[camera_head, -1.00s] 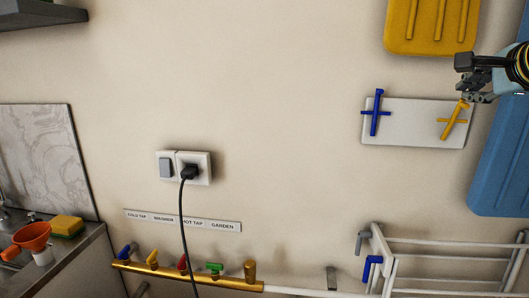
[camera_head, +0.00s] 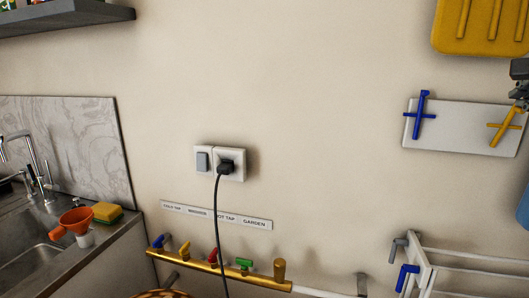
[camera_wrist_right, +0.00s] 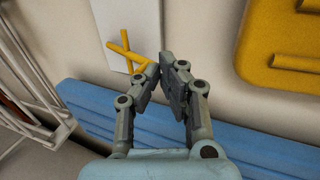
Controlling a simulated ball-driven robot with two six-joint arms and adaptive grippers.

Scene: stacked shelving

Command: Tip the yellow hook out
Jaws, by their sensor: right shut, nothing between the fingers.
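The yellow hook (camera_head: 505,127) is a cross-shaped piece on the right of a white wall plate (camera_head: 455,128), tilted with its upper end to the right. A blue hook (camera_head: 419,115) stands nearly upright on the plate's left. My right gripper (camera_head: 522,94), cut by the right edge of the head view, is at the yellow hook's upper end. In the right wrist view its fingers (camera_wrist_right: 165,70) are shut and empty beside the yellow hook (camera_wrist_right: 125,50); I cannot tell whether they touch it. My left gripper is out of view.
A yellow ribbed board (camera_head: 482,25) hangs above the plate and a blue panel (camera_wrist_right: 250,150) lies near the gripper. A white rack (camera_head: 465,265) is below. The socket (camera_head: 230,163), brass tap rail (camera_head: 215,268) and sink (camera_head: 30,240) are left. The wall between is bare.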

